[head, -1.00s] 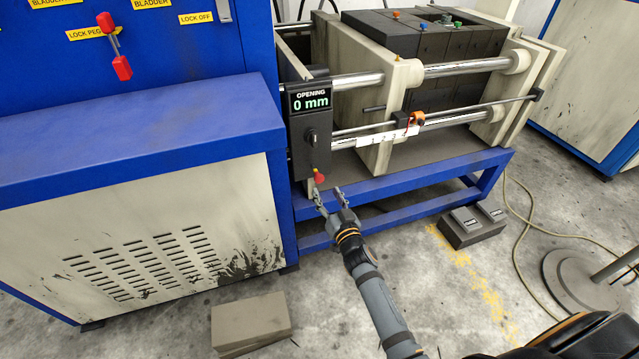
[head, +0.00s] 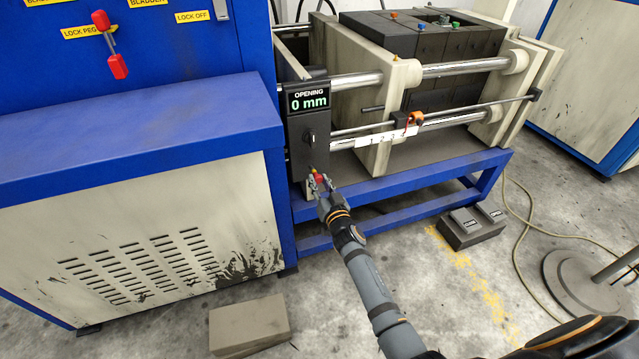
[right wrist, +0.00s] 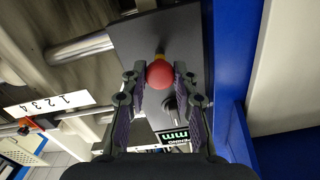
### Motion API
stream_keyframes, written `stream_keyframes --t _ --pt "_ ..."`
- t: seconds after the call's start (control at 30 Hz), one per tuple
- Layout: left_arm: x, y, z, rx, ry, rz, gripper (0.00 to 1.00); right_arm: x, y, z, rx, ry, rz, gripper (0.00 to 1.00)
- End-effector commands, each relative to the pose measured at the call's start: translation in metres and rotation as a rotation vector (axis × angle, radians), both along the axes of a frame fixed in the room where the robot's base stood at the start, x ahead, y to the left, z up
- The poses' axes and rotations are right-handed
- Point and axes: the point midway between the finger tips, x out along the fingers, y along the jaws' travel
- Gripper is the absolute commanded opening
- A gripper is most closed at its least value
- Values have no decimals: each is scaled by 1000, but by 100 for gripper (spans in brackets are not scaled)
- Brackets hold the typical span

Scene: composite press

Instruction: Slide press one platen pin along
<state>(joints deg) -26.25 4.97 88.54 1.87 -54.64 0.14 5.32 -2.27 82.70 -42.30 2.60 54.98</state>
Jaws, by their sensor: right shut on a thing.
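A red ball-shaped knob (head: 318,177) with a yellowish collar sits low on the dark front panel (head: 308,135) of the press. My right gripper (head: 320,181) is shut on this knob. In the right wrist view the red knob (right wrist: 159,74) sits between the two fingertips of my right gripper (right wrist: 160,82). Which part is the platen pin I cannot tell for sure. A short dark pin (head: 373,109) sticks out from the pale platen (head: 368,60). My left gripper is not in view.
A display (head: 309,100) above the knob reads "OPENING 0 mm". A numbered white scale (head: 378,138) and an orange clamp (head: 416,118) sit along the rods. The blue frame rail (head: 400,211) runs below. A grey block (head: 248,323) lies on the floor.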

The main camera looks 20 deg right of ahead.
Motion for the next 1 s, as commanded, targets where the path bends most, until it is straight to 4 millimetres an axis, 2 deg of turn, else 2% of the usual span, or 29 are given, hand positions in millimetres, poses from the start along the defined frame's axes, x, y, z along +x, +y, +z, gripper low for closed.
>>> stream_keyframes --t 0.37,0.5,0.6,0.87,0.9,1.0 --pt "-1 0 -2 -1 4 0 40 5 0 -1 1 -1 0 0" --pt "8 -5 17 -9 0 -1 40 26 1 -2 0 -2 0 0" --pt "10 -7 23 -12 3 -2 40 34 1 -1 0 0 0 0" --pt "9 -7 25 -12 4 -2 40 35 1 0 0 1 -1 0" --pt "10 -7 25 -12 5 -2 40 35 1 0 0 1 -1 32" --pt "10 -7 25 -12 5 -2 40 35 1 0 0 1 -1 46"
